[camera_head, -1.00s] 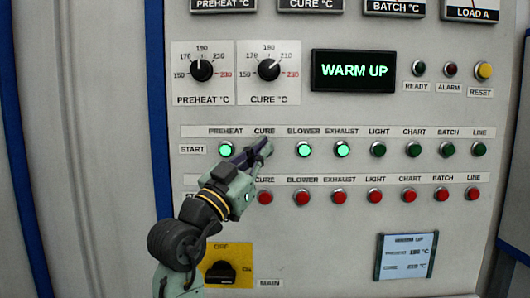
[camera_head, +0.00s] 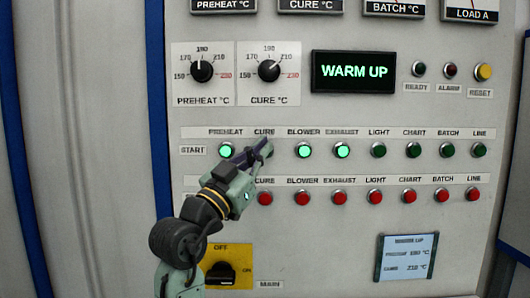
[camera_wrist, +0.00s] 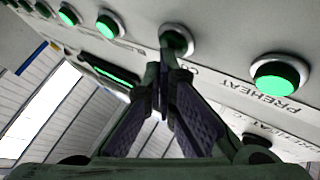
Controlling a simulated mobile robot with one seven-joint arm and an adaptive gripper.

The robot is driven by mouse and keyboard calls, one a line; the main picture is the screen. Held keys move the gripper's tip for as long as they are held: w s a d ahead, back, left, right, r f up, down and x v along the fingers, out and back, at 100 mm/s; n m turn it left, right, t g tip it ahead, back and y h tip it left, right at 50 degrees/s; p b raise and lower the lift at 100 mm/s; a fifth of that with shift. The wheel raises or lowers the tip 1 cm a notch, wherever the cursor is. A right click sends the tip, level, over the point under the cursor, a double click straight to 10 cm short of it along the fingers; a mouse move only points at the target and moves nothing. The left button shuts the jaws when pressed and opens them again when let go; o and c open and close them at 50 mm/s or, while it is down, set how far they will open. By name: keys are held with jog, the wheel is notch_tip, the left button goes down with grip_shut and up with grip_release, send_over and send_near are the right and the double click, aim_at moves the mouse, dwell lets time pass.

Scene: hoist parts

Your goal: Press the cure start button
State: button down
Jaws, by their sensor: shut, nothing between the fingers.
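The cure start button (camera_wrist: 176,42) is in the wrist view at the top middle. It looks dark green and unlit beside its bright neighbours, and my fingertips cover part of it. In the head view it is hidden behind my gripper (camera_head: 264,148), just under the CURE label (camera_head: 264,132) in the START row. My gripper (camera_wrist: 163,80) is shut and empty, its fingertips at the button. I cannot tell whether they touch it. The display (camera_head: 353,71) reads WARM UP.
The lit preheat button (camera_head: 226,150) is left of my gripper. The lit blower (camera_head: 304,150) and exhaust (camera_head: 343,150) buttons are to its right. A row of red buttons (camera_head: 302,198) lies below. A yellow-plated main switch (camera_head: 220,272) is lower left.

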jog(key=shift+w, duration=0.15)
dwell(0.4)
jog(key=shift+s, duration=0.9)
jog(key=shift+s+b, duration=0.6)
jog(key=shift+s, duration=1.9)
